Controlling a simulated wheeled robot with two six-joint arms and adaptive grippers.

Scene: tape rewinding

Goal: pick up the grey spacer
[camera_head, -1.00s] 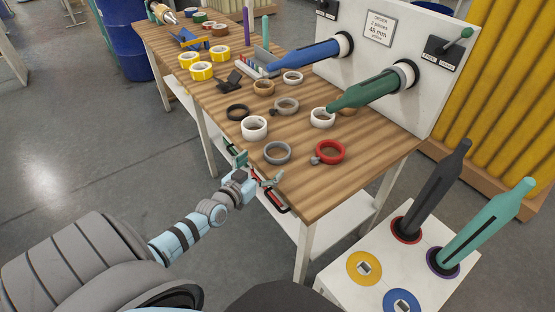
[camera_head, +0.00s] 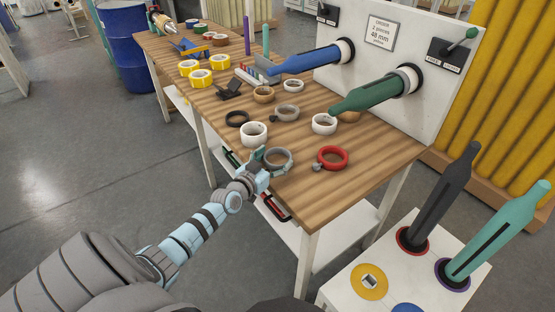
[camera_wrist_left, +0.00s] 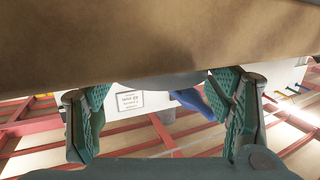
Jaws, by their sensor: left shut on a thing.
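The grey spacer (camera_head: 290,163) is a grey ring lying flat near the front edge of the wooden table. My left gripper (camera_head: 267,163) reaches it from the front left and is shut on its near left side. In the left wrist view, a grey curved edge of the spacer (camera_wrist_left: 165,82) shows between the two green finger pads (camera_wrist_left: 160,108). Whether it is lifted off the table cannot be told. My right gripper is not in view.
A white roll (camera_head: 254,134) stands close behind the left gripper, and a red ring (camera_head: 332,158) lies to the right. A green spindle (camera_head: 375,95) and a blue spindle (camera_head: 305,61) reach over the table (camera_head: 306,191).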

